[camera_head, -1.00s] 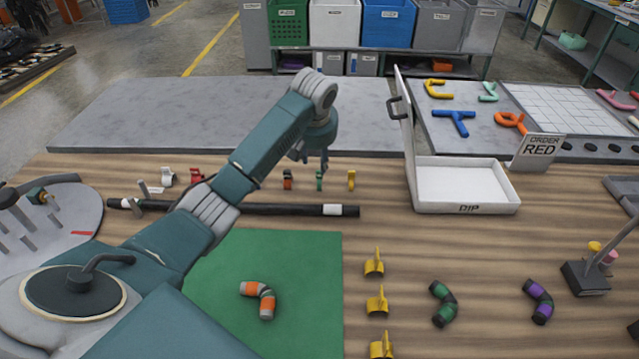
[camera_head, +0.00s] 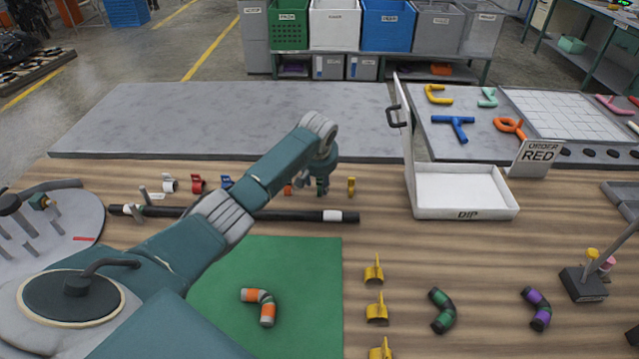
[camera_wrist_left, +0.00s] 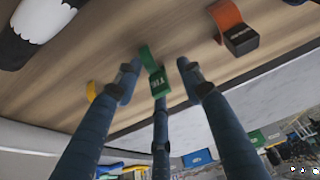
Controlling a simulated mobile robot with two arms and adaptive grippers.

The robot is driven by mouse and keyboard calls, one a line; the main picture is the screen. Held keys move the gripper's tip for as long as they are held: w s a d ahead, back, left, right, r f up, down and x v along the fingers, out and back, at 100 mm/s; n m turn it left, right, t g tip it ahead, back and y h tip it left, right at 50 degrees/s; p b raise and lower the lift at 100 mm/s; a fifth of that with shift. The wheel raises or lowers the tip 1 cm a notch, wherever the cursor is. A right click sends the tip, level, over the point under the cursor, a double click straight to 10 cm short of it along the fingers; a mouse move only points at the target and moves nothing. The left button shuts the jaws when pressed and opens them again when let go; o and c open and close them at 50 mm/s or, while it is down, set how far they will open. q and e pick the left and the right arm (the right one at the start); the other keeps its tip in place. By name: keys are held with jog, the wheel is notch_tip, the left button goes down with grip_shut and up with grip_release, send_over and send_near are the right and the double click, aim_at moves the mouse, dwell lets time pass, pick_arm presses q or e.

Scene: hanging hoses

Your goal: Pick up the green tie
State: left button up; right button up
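The green tie (camera_wrist_left: 158,84) is a small strap with a tag end, standing on the wooden table. In the left wrist view it sits between the spread blue-grey fingers of my left gripper (camera_wrist_left: 157,72), with a gap on both sides. The gripper is open. In the head view my left gripper (camera_head: 322,189) is low over the row of ties and mostly hides the green one. Whether a finger touches the tie I cannot tell. My right gripper is in neither view.
A yellow tie (camera_head: 351,187) stands close to the right of the gripper, and an orange tie (camera_wrist_left: 235,25) stands on the other side. Red (camera_head: 198,184) and white (camera_head: 169,184) ties stand farther left. A black hose (camera_head: 280,214) lies just in front of the row.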

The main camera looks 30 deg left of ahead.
pick_arm(q)
jog(key=c, duration=0.7)
jog(key=shift+c, duration=0.2)
notch_tip(320, 180, up, 20)
jog(key=b, duration=0.2)
jog(key=shift+c, duration=0.4)
grip_shut()
